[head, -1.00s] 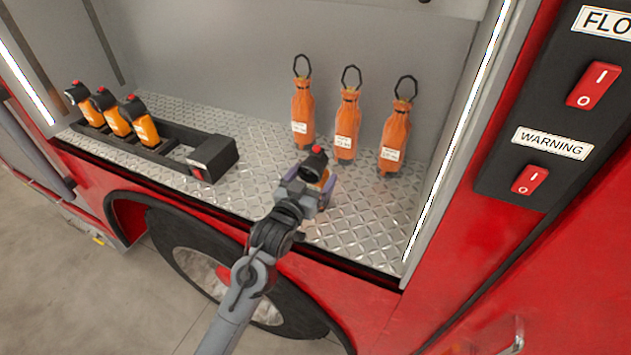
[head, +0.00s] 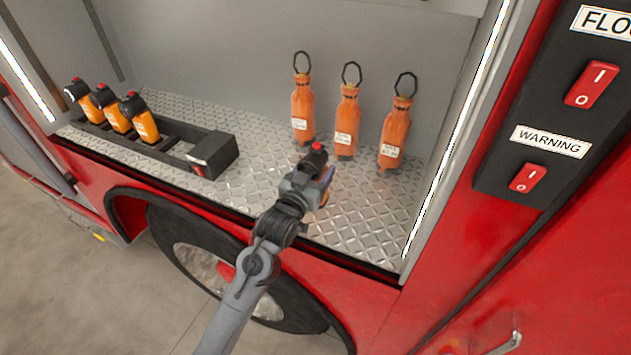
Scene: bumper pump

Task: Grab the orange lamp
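An orange lamp with a black head and red button (head: 316,152) stands near the front of the diamond-plate shelf. My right gripper (head: 318,180) is around its body, with a purple finger close against its right side. The gripper appears shut on the lamp; the other finger and most of the lamp's body are hidden by the gripper. Several like lamps, including this one (head: 145,122), stand in a black rack (head: 175,150) at the left. My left gripper is out of view; only part of a grey arm link shows at the left edge.
Three orange bagged bottles with black loops (head: 302,112), (head: 346,125), (head: 394,135) stand against the back wall, behind the gripper. A lit door frame (head: 455,130) bounds the shelf at right. Red switches (head: 591,85), (head: 528,177) are beyond it. Shelf between rack and gripper is clear.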

